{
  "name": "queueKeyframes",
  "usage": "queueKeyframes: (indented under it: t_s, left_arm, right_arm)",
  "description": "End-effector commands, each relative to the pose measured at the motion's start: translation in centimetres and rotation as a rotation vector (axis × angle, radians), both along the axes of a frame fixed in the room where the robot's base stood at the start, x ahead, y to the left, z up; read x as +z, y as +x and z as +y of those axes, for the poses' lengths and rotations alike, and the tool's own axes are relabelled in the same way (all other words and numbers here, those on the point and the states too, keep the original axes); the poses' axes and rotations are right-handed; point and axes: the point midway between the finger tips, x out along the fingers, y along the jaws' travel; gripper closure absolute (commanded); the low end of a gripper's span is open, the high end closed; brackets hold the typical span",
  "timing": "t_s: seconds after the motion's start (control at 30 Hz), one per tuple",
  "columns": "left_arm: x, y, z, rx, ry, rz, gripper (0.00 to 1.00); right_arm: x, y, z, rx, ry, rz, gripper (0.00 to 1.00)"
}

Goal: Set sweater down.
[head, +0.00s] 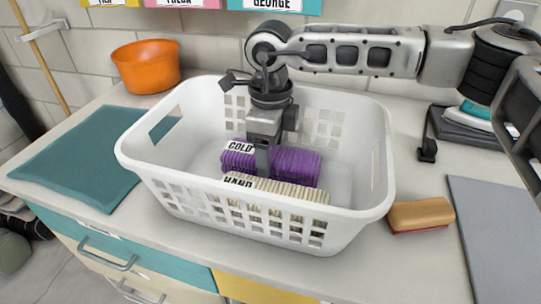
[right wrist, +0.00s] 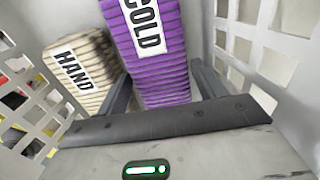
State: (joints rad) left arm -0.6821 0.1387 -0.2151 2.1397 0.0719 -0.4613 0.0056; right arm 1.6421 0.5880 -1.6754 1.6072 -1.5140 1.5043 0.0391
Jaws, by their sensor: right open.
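A purple knitted sweater (head: 298,165) with a COLD label lies folded inside the white laundry basket (head: 377,215). A cream sweater (head: 290,191) labelled HAND lies beside it, nearer the front wall. My right gripper (head: 262,168) reaches down into the basket from above, at the purple sweater. In the right wrist view the two fingers of the gripper (right wrist: 163,88) stand apart, one on each side of the purple sweater (right wrist: 165,65). The cream sweater (right wrist: 75,72) is just outside the left finger there. Whether the fingers touch the purple sweater is unclear. My left gripper does not show.
An orange bowl (head: 146,66) and a teal cloth (head: 80,155) lie left of the basket. A brush or sponge block (head: 420,216), a grey board (head: 498,235) and an iron (head: 474,118) are on the right. The basket walls stand close around my gripper.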

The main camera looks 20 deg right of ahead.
Motion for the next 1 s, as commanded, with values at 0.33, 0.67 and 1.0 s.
queueKeyframes:
  t_s: [0.33, 0.67, 1.0]
  left_arm:
    - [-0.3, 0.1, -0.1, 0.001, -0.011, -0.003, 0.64]
    - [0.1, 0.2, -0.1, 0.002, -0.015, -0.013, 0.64]
    - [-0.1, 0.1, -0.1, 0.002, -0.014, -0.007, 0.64]
  right_arm:
    - [7.4, 0.0, 0.1, 0.002, 0.001, -0.003, 0.31]
    - [10.1, 0.0, 0.0, 0.002, 0.001, 0.001, 0.31]
    - [10.1, 0.0, 0.0, 0.002, 0.0, 0.0, 0.31]
